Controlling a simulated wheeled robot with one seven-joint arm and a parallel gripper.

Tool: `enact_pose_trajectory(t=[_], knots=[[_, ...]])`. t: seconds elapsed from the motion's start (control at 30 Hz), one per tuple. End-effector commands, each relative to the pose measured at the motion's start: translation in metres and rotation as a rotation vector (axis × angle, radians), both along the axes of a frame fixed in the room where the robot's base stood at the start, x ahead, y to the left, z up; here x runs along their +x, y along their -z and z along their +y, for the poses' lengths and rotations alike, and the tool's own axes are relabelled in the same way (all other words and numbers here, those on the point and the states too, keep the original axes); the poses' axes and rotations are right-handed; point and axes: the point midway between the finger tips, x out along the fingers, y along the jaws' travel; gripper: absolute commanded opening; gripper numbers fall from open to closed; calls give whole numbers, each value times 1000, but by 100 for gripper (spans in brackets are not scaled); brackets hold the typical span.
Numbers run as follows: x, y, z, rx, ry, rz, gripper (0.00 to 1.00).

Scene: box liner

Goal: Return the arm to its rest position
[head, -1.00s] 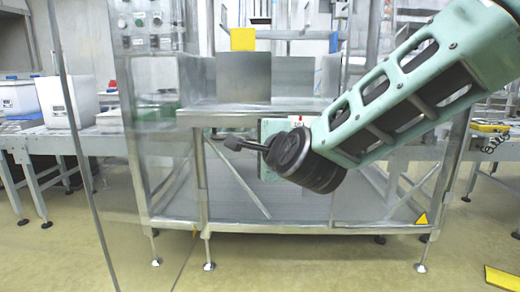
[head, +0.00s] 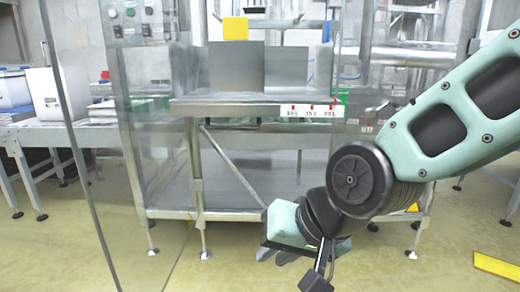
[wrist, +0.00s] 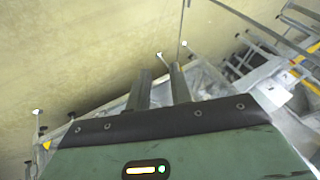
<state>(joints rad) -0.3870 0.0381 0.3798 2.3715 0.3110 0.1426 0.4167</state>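My gripper (head: 275,257) hangs low in front of the steel machine in the head view, at the end of my bent green arm. In the wrist view its two grey fingers (wrist: 160,72) stand apart with a gap and nothing between them. The gripper is open and empty. In the head view the fingers are small and partly hidden by the green hand.
The steel machine frame (head: 240,108) with its upper shelf stands just beyond my arm. A conveyor (head: 78,137) with a white box (head: 58,92) is at the left. Yellow floor (head: 100,262) lies clear in front. A yellow strip (head: 497,266) is at the lower right.

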Motion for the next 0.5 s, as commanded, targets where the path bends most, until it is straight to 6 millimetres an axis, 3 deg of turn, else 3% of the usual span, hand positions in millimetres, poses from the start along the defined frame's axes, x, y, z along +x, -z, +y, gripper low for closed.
enact_pose_trajectory(t=[0.1,0.37,0.5], knots=[[-49,22,-38,-201,-218,64,22],[-128,44,-117,-513,-598,217,22],[-128,9,-118,-518,-608,222,22]])
